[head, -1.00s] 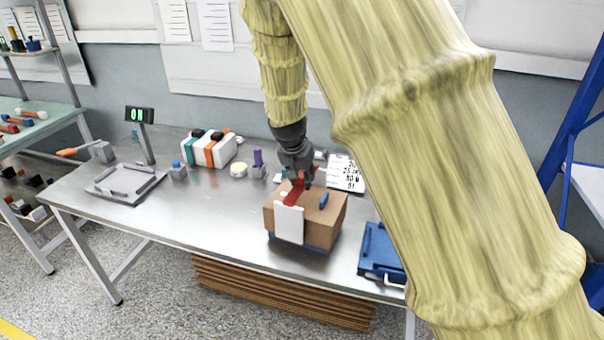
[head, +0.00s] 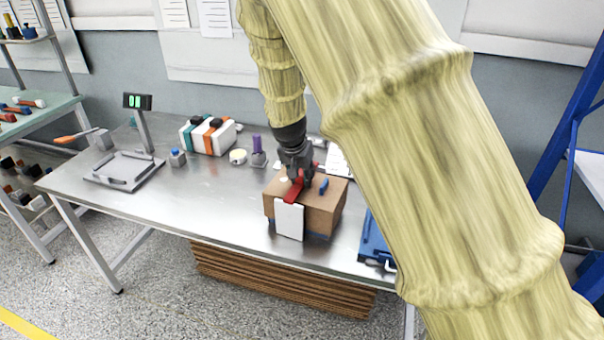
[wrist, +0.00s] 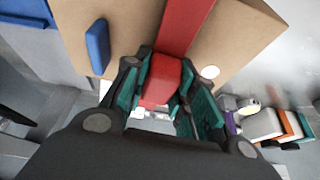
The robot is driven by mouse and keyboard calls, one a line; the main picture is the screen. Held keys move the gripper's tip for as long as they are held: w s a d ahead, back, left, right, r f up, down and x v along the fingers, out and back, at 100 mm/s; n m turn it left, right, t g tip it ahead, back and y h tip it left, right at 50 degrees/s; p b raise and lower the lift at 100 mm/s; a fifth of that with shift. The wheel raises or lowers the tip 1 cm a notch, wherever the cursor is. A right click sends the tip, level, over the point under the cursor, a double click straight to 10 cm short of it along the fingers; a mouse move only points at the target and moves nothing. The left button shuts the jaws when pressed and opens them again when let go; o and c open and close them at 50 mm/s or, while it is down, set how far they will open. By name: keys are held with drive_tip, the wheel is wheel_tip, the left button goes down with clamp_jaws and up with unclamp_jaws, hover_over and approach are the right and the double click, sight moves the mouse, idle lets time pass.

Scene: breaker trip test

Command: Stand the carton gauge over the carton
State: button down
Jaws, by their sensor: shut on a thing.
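The brown carton (head: 328,208) sits on the steel table toward its right end, with a blue strip along its base. The carton gauge (head: 289,220) has a red bar across the carton top and a white plate hanging down the near face. Its far side is hidden behind the carton and my gripper. My gripper (head: 298,178) points down over the carton, shut on the gauge's red handle block, which the wrist view shows between the fingers (wrist: 160,82). I cannot tell whether the bar touches the carton top or the plate touches the table.
A small blue piece (head: 323,186) lies on the carton top. A blue case (head: 374,243) is right of the carton. A purple item on a grey block (head: 258,152), a white roll (head: 238,157) and a strapped white box (head: 209,137) stand left. The table's left middle is clear.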

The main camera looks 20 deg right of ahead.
drive_tip(key=c, duration=1.1)
unclamp_jaws()
wheel_tip(320, 180, up, 10)
idle(1.1)
